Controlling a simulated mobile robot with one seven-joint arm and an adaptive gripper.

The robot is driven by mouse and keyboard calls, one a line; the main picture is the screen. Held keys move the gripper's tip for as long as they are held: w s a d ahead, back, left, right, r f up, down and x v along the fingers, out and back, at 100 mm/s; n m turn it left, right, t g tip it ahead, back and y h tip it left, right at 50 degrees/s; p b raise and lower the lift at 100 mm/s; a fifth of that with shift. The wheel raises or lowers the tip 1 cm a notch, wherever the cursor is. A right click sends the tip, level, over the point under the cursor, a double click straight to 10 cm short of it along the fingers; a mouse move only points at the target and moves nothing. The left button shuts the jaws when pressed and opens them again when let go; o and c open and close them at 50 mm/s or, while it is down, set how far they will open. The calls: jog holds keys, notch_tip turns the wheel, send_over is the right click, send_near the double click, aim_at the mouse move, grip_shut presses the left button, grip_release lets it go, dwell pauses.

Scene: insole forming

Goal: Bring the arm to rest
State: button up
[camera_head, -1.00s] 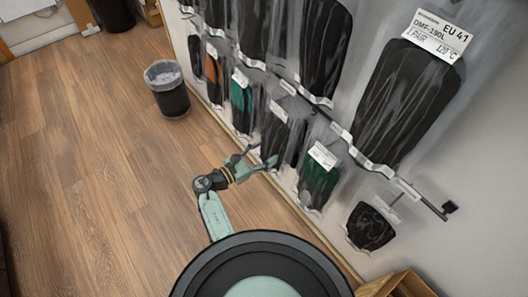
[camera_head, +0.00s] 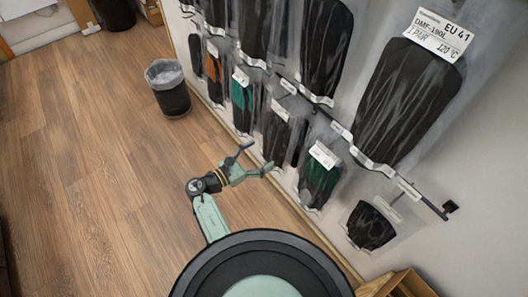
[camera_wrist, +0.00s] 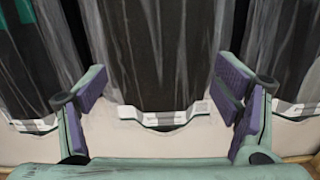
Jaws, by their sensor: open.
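My gripper (camera_head: 256,160) is open and empty, out in front of the wall of hanging bags. In the wrist view my gripper (camera_wrist: 160,95) shows its two purple-padded fingers wide apart. A clear bag with a dark insole (camera_wrist: 160,50) hangs beyond the fingers, in line with the gap between them. Nothing is held. I cannot tell the exact distance from the fingers to the bag.
Several bagged insoles hang on wall rails, among them a large one labelled EU 41 (camera_head: 405,100) and a green one (camera_head: 318,180). A lined bin (camera_head: 168,90) stands on the floor by the wall. A wooden box (camera_head: 398,284) is at lower right. The wooden floor (camera_head: 90,170) at left is clear.

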jog(key=v, duration=0.9)
jog(key=shift+s+a, duration=0.25)
jog(key=shift+f, duration=0.1)
